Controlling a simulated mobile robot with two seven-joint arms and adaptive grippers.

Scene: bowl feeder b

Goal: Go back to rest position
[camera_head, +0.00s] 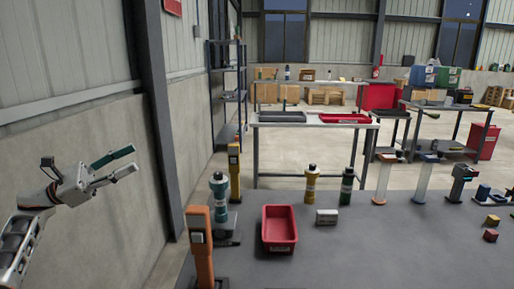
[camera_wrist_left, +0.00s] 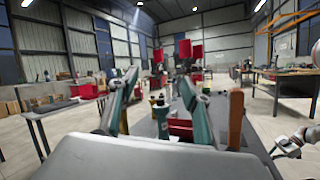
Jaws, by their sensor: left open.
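My left gripper (camera_head: 134,160) is at the left of the head view, raised in front of the concrete wall. Its two fingers are spread apart with nothing between them. It is to the left of the grey table (camera_head: 345,255) and apart from everything on it. In the left wrist view the two fingers of the left gripper (camera_wrist_left: 158,80) stand wide apart, with the room showing between them. My right gripper does not show in the head view.
A red bin (camera_head: 280,247) stands on the table.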

